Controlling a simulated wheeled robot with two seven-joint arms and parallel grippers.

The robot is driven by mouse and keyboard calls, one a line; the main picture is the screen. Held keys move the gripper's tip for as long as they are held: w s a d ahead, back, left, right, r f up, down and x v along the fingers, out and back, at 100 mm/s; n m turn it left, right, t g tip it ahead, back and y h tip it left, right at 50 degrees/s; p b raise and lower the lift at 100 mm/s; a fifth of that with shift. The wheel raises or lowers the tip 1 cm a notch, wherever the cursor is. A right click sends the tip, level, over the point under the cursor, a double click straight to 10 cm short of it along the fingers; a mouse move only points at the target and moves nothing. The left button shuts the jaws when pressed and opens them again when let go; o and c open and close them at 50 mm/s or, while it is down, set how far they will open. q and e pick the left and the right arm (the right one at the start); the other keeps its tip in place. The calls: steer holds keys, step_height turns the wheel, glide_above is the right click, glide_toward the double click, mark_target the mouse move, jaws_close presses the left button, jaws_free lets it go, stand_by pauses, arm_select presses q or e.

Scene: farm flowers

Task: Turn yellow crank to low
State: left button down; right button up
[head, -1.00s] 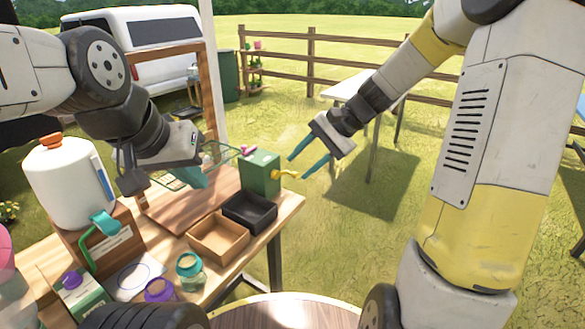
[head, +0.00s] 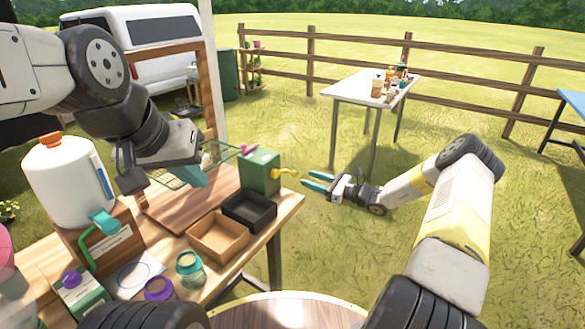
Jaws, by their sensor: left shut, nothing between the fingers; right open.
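The yellow crank (head: 284,173) sticks out from the right side of a green box (head: 259,172) at the back right corner of the wooden table. My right gripper (head: 304,180) is open, its teal fingers pointing left at the crank from just right of it. Whether a finger touches the crank I cannot tell. My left gripper (head: 196,178) is shut and empty, above the wooden board left of the green box. A pink-purple handle (head: 247,149) is at the top left of the box.
A black tray (head: 249,211) and a brown tray (head: 217,237) lie in front of the green box. A white jug (head: 68,184) and jars (head: 189,268) stand at the left and front. A white table (head: 350,91) stands behind; grass right of the crank is open.

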mark_target(296, 175)
steer(key=x, duration=0.7)
steer(key=shift+r, duration=0.1)
jaws_close()
steer(key=shift+a, duration=0.1)
stand_by(1.1)
